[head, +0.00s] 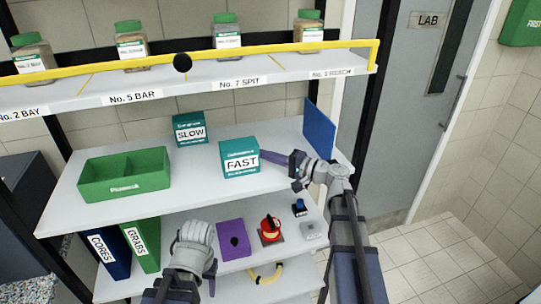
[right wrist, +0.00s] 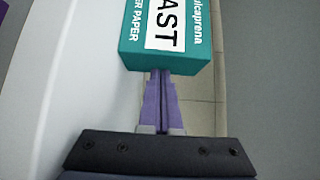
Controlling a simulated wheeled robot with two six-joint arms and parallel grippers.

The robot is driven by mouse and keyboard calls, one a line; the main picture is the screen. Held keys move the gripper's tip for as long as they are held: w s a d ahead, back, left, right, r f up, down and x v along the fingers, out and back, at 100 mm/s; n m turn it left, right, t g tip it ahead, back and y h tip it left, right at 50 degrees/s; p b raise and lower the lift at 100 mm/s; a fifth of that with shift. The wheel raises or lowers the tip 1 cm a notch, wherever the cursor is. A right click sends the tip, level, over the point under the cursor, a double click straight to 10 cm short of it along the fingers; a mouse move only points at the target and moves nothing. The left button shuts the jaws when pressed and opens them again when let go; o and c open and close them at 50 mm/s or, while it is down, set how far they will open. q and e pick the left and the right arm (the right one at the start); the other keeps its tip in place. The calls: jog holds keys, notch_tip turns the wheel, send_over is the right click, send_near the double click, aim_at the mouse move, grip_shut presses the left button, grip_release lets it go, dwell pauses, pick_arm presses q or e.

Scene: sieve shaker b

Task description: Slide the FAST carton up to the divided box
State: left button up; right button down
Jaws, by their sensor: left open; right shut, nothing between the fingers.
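The teal FAST carton (head: 240,171) stands on the middle shelf, right of the green divided box (head: 108,191), with a gap between them. In the right wrist view the carton (right wrist: 130,40) sits directly ahead of my fingers. My right gripper (head: 266,156) is shut and empty, its purple fingertips at the carton's right side. The tips (right wrist: 160,74) seem to meet the carton; actual contact is hard to tell. My left gripper (head: 211,278) is open and empty, low in front of the bottom shelf, its fingers partly hidden by its own wrist.
A teal SLOW carton (head: 189,132) stands behind, between the divided box and the FAST carton. A blue panel (head: 319,128) stands at the shelf's right end. The shelf surface (head: 195,180) between box and FAST carton is clear. The upper shelf has a yellow rail (head: 130,64).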

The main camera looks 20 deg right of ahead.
aim_at(225, 167)
jog(key=a, duration=1.5)
jog(key=shift+s, duration=0.3)
jog(key=shift+d, duration=0.1)
